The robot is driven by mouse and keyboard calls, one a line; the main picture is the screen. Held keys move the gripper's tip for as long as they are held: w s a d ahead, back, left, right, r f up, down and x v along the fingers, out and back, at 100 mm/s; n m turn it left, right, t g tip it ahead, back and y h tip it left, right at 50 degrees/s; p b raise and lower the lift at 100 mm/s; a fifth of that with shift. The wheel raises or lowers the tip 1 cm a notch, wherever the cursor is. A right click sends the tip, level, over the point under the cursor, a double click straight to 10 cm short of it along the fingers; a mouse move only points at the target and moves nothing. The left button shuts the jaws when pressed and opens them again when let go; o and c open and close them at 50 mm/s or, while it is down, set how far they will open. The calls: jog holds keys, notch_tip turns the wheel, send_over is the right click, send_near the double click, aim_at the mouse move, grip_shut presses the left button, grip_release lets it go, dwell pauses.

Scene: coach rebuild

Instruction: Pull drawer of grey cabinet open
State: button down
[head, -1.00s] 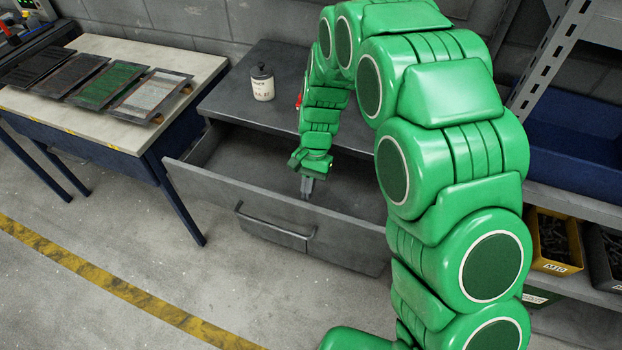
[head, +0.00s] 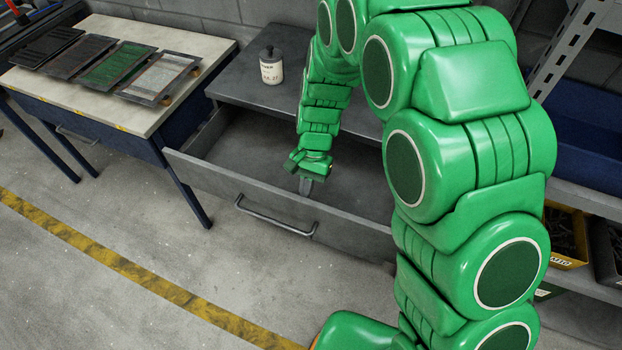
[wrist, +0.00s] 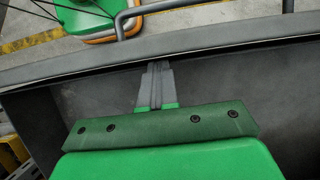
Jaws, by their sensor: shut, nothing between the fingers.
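The grey cabinet (head: 345,108) stands against the wall with its top drawer (head: 235,195) pulled well out. The drawer's inside looks empty where I can see it. The bar handle (head: 275,218) is on the drawer's front face, and part of it also shows in the wrist view (wrist: 170,8). My gripper (head: 305,187) points down into the open drawer, behind its front panel. In the wrist view its fingers (wrist: 157,75) are together with nothing between them, close to the panel's inner side. Whether they touch the panel I cannot tell. My arm hides the drawer's right part.
A white jar with a dark lid (head: 271,66) stands on the cabinet top. A workbench (head: 125,108) with several flat panels is at the left. A shelf with bins (head: 566,235) is at the right. The floor before the drawer is clear.

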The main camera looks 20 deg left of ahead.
aim_at(300, 198)
jog(key=s, duration=0.4)
jog(key=shift+s, duration=0.3)
jog(key=shift+w, duration=0.15)
